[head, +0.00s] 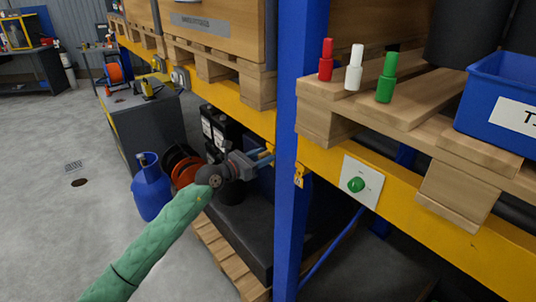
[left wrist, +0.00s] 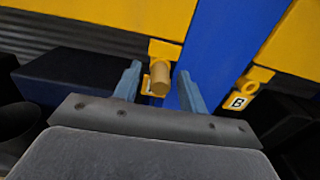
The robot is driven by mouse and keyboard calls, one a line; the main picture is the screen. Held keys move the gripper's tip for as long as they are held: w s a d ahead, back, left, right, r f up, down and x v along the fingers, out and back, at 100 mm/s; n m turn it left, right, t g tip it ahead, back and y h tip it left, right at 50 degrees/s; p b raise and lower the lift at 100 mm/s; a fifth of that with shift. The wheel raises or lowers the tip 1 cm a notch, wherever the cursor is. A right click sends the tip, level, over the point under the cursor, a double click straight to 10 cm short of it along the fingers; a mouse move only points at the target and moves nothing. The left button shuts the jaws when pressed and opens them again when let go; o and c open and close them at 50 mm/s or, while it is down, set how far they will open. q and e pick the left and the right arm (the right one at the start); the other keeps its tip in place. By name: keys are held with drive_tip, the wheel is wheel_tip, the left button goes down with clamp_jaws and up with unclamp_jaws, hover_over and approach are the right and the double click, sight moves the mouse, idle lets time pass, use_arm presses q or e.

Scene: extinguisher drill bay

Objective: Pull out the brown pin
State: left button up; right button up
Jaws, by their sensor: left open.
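The brown pin (left wrist: 160,84) shows in the left wrist view as a short tan cylinder, its round end facing me. It sits in a yellow bracket (left wrist: 162,48) on the yellow beam, beside the blue upright (left wrist: 212,50). My left gripper (left wrist: 159,76) is open, with one blue finger on each side of the pin in the picture. I cannot tell whether either finger touches it. In the head view my left gripper (head: 264,156) reaches to the beam just left of the blue post, and the pin is hard to make out there. My right gripper is not in view.
A second yellow bracket with a "B" label (left wrist: 239,101) is right of the upright. Red (head: 326,60), white (head: 354,68) and green (head: 386,78) pegs stand on a pallet near a blue bin (head: 500,100). A blue gas bottle (head: 150,190) stands on the floor.

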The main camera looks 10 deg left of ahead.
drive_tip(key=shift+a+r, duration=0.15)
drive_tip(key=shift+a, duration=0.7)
